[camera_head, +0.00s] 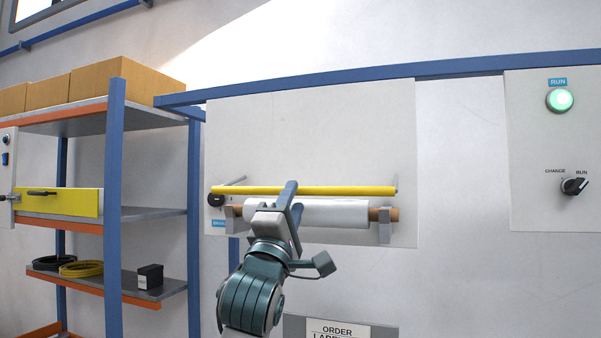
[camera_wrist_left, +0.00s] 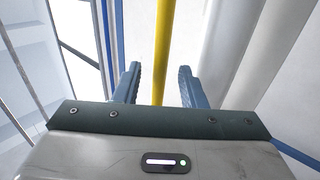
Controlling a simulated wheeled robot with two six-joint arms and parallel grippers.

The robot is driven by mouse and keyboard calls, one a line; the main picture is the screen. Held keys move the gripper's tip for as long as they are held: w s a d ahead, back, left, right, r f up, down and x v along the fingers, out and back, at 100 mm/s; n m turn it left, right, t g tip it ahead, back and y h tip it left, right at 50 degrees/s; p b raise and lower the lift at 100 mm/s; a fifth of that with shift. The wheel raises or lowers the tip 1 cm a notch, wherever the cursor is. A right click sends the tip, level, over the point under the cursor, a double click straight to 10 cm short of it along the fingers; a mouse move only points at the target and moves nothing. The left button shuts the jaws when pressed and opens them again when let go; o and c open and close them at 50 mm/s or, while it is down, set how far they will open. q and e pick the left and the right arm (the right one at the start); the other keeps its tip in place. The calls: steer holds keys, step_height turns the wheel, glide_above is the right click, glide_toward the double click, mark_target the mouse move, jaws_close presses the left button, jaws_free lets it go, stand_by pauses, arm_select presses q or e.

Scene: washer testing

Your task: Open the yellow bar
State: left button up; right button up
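The yellow bar (camera_head: 345,190) runs level across the white panel, just above a white roll (camera_head: 335,212) on a brown core. My left gripper (camera_head: 290,190) is at the bar, left of its middle. In the left wrist view the yellow bar (camera_wrist_left: 162,50) passes between the two blue fingers of the left gripper (camera_wrist_left: 160,85). The fingers stand apart with gaps on both sides of the bar, so the gripper is open. My right gripper is in neither view.
A black knob (camera_head: 215,199) sits at the bar's left end. Grey brackets (camera_head: 385,226) hold the roll. A panel at right has a lit green RUN button (camera_head: 560,100) and a CHANGE/RUN switch (camera_head: 574,186). Shelves with cardboard boxes (camera_head: 98,82) stand at left.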

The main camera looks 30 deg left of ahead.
arm_select(q)
steer(key=p+x, duration=0.2)
steer(key=x, duration=0.2)
steer(key=shift+w+r, duration=0.1)
steer(key=shift+r, duration=0.2)
steer(key=shift+w+a+r+p, duration=0.2)
steer(key=shift+w+p, duration=0.2)
steer(key=shift+w, duration=0.15)
steer(key=shift+d, duration=0.1)
steer(key=shift+c, duration=0.3)
jaws_close()
